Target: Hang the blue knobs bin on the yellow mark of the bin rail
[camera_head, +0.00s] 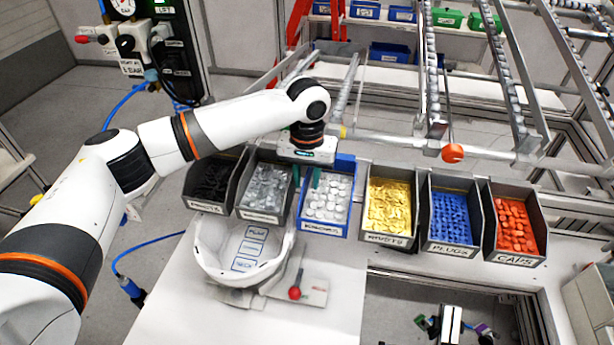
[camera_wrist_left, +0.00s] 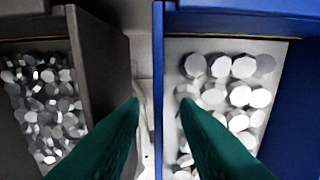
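The blue knobs bin (camera_head: 327,229) holds pale round knobs and stands in the row of bins, between a grey bin of metal parts and a grey bin of yellow parts. My left gripper (camera_head: 310,178) is over its left side, pointing down. In the left wrist view, the gripper's green fingers (camera_wrist_left: 160,100) are apart, with the left wall of the blue bin (camera_wrist_left: 161,60) between them. The right finger is over the knobs, the left one beside the grey bin. Contact with the wall cannot be told. My right gripper is not in view.
The grey bin of metal parts (camera_head: 260,216) is close on the left. The grey bin of yellow parts (camera_head: 390,238) is on the right, then blue plugs (camera_head: 450,248) and red caps (camera_head: 515,258). A white helmet shell (camera_head: 215,263) lies in front on the white table (camera_head: 190,320).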

